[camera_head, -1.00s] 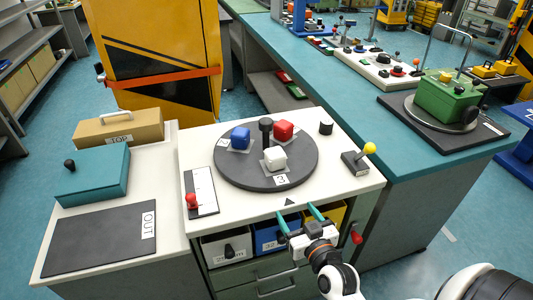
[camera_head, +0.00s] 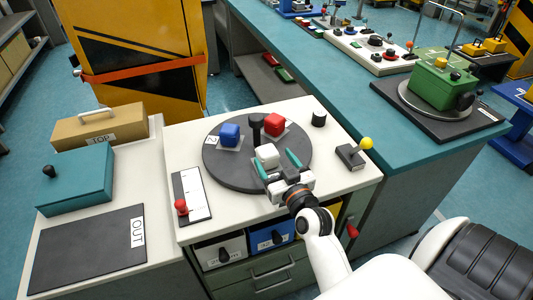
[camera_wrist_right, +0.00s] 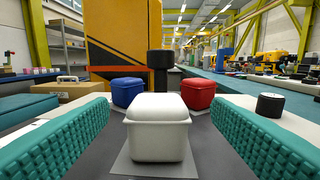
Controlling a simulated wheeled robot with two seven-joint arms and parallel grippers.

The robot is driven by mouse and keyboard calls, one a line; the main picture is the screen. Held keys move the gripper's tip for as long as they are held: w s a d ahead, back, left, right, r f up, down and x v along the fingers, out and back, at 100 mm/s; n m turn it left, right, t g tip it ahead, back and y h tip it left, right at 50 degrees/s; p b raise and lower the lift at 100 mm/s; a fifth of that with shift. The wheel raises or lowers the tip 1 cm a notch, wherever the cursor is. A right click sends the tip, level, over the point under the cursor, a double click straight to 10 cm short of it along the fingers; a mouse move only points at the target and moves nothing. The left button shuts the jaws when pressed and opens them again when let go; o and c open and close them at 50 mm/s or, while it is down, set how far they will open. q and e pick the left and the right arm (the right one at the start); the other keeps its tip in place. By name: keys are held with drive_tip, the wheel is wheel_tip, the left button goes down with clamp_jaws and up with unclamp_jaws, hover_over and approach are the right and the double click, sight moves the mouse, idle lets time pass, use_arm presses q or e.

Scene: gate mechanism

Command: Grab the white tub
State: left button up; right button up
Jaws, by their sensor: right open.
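The white tub (camera_head: 266,154) stands on a grey square near the front of the round dark turntable (camera_head: 228,176). It also shows in the right wrist view (camera_wrist_right: 158,130), upright with its lid on. My right gripper (camera_head: 278,165) is open, with teal fingers on the left and right of the picture. The tub is centred between and ahead of the fingers in the wrist view, with a gap on each side. The head view does not show clearly how far the fingertips reach along the tub. My left gripper is not in view.
A blue tub (camera_head: 230,134) and a red tub (camera_head: 274,126) stand on the turntable behind the white one, near a black central post (camera_head: 256,126). A yellow-knobbed lever (camera_head: 366,144) is at the right, a red-knobbed slider (camera_head: 181,206) at the left.

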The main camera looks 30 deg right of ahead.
sight(264, 145)
drive_tip(key=shift+w+d, duration=0.2)
drive_tip(key=shift+w, duration=0.6)
drive_tip(key=w, duration=0.3)
drive_tip(key=w+p, duration=0.1)
drive_tip(key=shift+w+d+f, duration=0.1)
drive_tip(key=shift+w+d, duration=0.1)
drive_tip(key=shift+d, duration=0.05)
drive_tip(key=shift+w+d+f, duration=0.1)
drive_tip(key=shift+w+f, duration=0.05)
drive_tip(key=shift+w, duration=0.2)
drive_tip(key=shift+s, duration=0.1)
drive_tip(key=shift+c, duration=0.4)
drive_tip(key=c, duration=1)
